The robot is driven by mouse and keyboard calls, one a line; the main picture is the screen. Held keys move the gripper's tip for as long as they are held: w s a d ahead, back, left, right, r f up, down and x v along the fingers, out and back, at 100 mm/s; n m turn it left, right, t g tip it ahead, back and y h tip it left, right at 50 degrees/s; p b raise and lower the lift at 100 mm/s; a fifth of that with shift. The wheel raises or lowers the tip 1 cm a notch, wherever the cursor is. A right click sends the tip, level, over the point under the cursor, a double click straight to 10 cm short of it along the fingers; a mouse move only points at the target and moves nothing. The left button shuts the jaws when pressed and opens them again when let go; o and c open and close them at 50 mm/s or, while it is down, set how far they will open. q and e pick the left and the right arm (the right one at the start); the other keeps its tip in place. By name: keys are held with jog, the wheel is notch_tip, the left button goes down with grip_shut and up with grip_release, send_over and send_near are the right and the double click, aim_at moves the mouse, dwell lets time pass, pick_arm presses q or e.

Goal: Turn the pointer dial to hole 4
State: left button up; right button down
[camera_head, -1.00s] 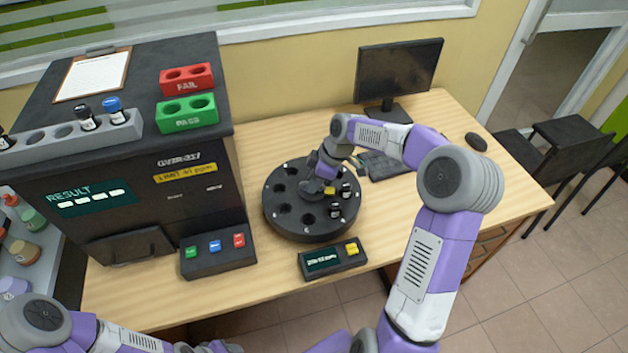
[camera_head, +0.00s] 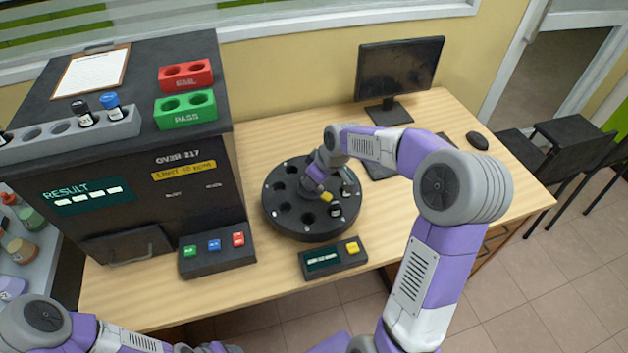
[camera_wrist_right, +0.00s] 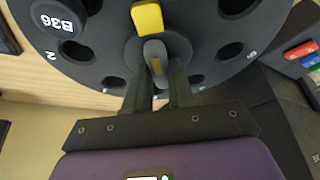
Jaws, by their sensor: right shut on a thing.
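The round black dial plate (camera_head: 284,226) with a ring of holes lies on the desk. Its grey central knob (camera_wrist_right: 154,48) carries a yellow pointer (camera_head: 326,197), which also shows in the right wrist view (camera_wrist_right: 147,18). My right gripper (camera_wrist_right: 157,72) is shut on the knob, one finger on each side. In the head view the pointer faces the front right of the plate; I cannot tell which hole it marks. Dark vials stand in holes on the right side, one labelled B36 (camera_wrist_right: 58,18). My left arm shows at the lower left, its gripper out of sight.
A small display box (camera_head: 333,258) with a yellow button stands in front of the plate. The large black analyser (camera_head: 150,190) and its button panel (camera_head: 216,252) are to the left. A monitor (camera_head: 398,76) and mouse (camera_head: 477,141) are behind and right.

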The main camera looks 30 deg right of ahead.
aim_at(320, 190)
jog(key=shift+m+h+b, duration=0.3)
jog(key=shift+m+h, duration=0.2)
jog(key=shift+m, duration=0.7)
jog(key=c, duration=1)
grip_release()
jog(key=shift+o, duration=0.2)
jog(key=p+v, duration=0.2)
jog(key=v, duration=0.5)
jog(key=shift+s+a+r+p, duration=0.1)
jog(key=shift+s+r+p, duration=0.15)
jog(key=shift+p, duration=0.1)
